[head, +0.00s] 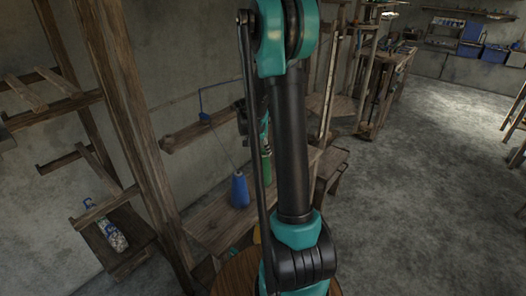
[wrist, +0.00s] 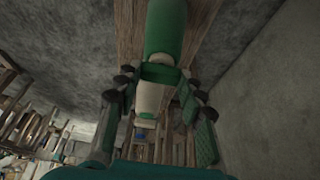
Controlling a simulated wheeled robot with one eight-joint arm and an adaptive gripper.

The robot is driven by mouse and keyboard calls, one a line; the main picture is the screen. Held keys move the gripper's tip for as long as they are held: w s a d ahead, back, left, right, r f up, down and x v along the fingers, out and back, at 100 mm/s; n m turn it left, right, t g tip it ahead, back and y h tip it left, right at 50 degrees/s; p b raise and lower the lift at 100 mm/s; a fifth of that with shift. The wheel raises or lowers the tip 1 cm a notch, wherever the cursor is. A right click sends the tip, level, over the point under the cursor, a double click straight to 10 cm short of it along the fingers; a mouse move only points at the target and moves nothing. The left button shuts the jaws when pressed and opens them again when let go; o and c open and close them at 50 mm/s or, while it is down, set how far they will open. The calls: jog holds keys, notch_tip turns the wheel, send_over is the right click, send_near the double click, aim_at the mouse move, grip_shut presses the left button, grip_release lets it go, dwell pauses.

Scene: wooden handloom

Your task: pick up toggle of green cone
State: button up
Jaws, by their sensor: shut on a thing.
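The green cone (head: 267,168) stands on the wooden bench, partly hidden behind my arm in the head view. In the wrist view a green body (wrist: 166,28) fills the top middle, with a cream-coloured part (wrist: 148,98) and a green band below it. My gripper (wrist: 157,84) has its fingers on both sides of this part and is shut on it. I take this part to be the toggle of the green cone, but its exact shape is unclear. In the head view my gripper is mostly hidden behind my arm.
A blue cone (head: 239,190) stands on the bench left of the green one, with a thread rising to a blue wire arm (head: 204,117). A wooden post (head: 140,150) stands at the left. Open floor (head: 420,180) lies to the right.

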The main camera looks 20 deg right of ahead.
aim_at(263, 151)
notch_tip(263, 151, up, 20)
dwell(0.5)
jog(key=shift+f, duration=0.1)
